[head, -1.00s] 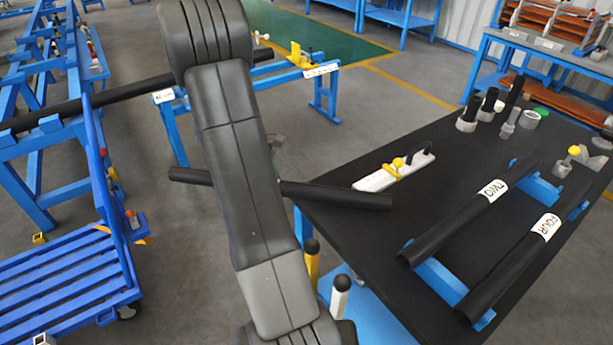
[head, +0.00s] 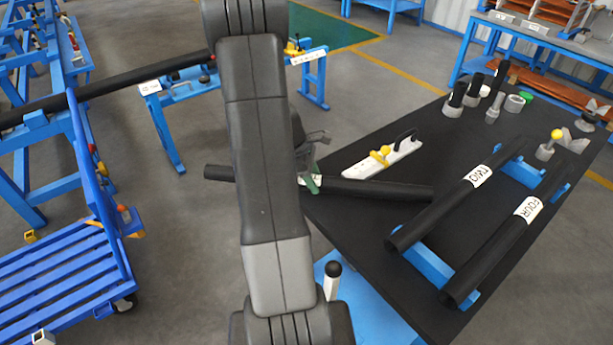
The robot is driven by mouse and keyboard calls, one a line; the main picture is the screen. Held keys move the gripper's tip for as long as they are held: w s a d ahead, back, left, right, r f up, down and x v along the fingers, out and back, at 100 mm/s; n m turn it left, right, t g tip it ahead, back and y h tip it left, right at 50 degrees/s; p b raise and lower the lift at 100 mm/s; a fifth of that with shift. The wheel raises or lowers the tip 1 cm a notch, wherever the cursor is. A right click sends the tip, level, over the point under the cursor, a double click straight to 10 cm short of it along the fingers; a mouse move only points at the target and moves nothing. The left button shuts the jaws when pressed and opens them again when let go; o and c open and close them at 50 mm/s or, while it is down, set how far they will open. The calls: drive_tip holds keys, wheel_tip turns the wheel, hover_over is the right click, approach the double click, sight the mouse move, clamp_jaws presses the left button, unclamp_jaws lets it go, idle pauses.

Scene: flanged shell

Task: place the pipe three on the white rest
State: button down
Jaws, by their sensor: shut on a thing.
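My gripper (head: 308,180), partly hidden behind my arm, is shut on a black pipe (head: 375,189). The pipe lies nearly level across the picture; its left end (head: 218,173) shows left of my arm and its right part overlaps the dark table. A patch of white shows on it by the jaws, but no label can be read, so I take it as pipe three. I cannot tell its height above the table. No rest is clearly white. A blue stand (head: 313,80) at the back carries white labels too small to read.
Pipes two (head: 455,195) and four (head: 505,240) lie on blue supports (head: 440,286) on the dark table (head: 345,225). A white tool with a yellow knob (head: 383,158) lies just behind the held pipe. A blue cart (head: 70,285) stands at left. Grey floor lies between.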

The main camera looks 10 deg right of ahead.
sight(325, 178)
drive_tip(key=d, duration=0.3)
drive_tip(key=shift+s+r, duration=0.15)
drive_tip(key=shift+s, duration=0.25)
drive_tip(key=shift+d+f, duration=0.15)
drive_tip(key=shift+f, duration=0.2)
drive_tip(key=shift+f+p, duration=0.3)
drive_tip(key=shift+f, duration=0.15)
drive_tip(key=shift+f, duration=0.15)
drive_tip(key=c, duration=0.8)
unclamp_jaws()
